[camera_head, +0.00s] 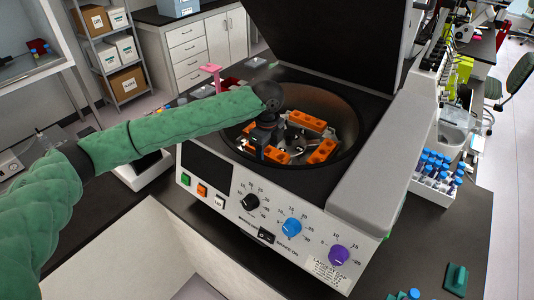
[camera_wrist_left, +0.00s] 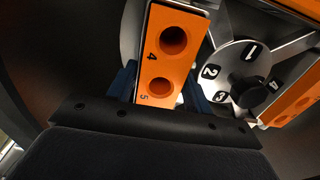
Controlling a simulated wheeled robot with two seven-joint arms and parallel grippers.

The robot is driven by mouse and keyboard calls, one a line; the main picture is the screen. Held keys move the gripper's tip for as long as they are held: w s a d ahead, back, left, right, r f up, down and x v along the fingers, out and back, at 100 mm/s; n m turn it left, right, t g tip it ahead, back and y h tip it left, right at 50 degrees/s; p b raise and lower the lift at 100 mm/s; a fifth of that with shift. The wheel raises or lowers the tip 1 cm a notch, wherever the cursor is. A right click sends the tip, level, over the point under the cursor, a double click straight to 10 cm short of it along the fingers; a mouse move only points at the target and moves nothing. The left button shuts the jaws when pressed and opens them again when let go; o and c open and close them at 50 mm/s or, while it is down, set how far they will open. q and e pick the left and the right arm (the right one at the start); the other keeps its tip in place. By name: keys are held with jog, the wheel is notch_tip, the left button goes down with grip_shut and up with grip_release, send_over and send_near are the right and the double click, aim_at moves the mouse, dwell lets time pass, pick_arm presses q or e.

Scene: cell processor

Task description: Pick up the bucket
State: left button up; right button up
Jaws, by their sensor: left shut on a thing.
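An open centrifuge (camera_head: 300,205) holds a rotor with several orange buckets in its round bowl. My left gripper (camera_head: 264,143) reaches down into the near left side of the bowl. It is shut on an orange bucket (camera_head: 276,155), which is partly hidden behind the gripper. In the left wrist view this bucket (camera_wrist_left: 158,68) shows two round holes marked 4 and 5, with blue fingers on both sides of it. It still appears down at the rotor hub (camera_wrist_left: 240,75). Other orange buckets sit at the back (camera_head: 306,121) and right (camera_head: 322,152) of the bowl. My right gripper is not seen.
The centrifuge lid (camera_head: 335,40) stands open behind the bowl. The bowl rim surrounds my gripper. A white rack of blue-capped tubes (camera_head: 432,183) stands on the dark bench to the right. A green object (camera_head: 456,279) lies at the front right.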

pick_arm(q)
notch_tip(320, 180, up, 15)
jog(key=p, duration=0.1)
jog(key=shift+f, duration=0.15)
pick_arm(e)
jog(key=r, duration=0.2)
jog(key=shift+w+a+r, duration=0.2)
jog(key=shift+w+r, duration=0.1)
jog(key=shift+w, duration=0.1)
